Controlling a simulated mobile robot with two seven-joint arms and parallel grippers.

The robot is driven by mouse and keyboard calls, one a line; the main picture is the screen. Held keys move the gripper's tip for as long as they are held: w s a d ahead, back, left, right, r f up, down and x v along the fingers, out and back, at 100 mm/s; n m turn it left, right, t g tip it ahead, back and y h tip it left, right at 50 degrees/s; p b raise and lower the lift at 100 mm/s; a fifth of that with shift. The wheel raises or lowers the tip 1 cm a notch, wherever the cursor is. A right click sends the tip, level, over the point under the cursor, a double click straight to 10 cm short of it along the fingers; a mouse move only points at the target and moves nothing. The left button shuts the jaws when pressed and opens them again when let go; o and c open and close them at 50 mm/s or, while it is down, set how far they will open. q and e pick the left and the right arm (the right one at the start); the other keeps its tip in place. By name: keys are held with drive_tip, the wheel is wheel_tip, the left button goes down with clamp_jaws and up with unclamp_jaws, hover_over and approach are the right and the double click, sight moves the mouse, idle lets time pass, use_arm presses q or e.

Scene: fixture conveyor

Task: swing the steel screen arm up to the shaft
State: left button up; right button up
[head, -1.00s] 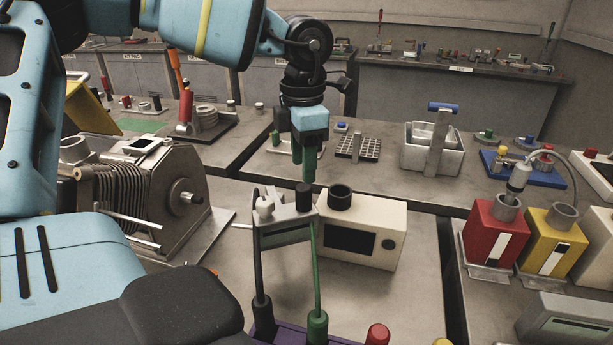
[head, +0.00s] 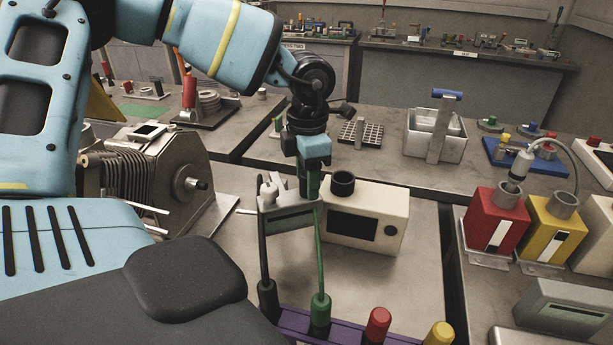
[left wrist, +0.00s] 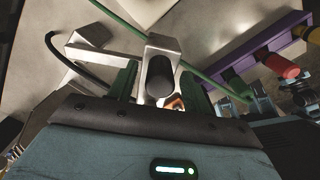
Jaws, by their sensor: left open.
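The grey steel screen arm (head: 288,219), with a small display and a pale knob on its left end, stands in the middle of the bench. A black lead and a green lead run down beside it. In the left wrist view its black knob (left wrist: 160,76) shows between the green fingers. My left gripper (head: 308,188) points down at the right end of the screen arm. In the left wrist view the gripper (left wrist: 162,85) is open, fingers either side of the knob; contact cannot be told. The shaft (head: 197,184) sticks out of the finned steel machine (head: 175,165) at left. My right gripper is out of view.
A cream box (head: 365,222) with a dark window stands just behind and right of the screen arm. A purple strip (head: 345,332) with coloured plugs lies at the front. Red (head: 495,220) and yellow (head: 550,228) containers stand at right.

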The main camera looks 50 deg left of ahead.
use_arm(q)
drive_tip(key=shift+f, duration=0.2)
clamp_jaws()
idle(0.3)
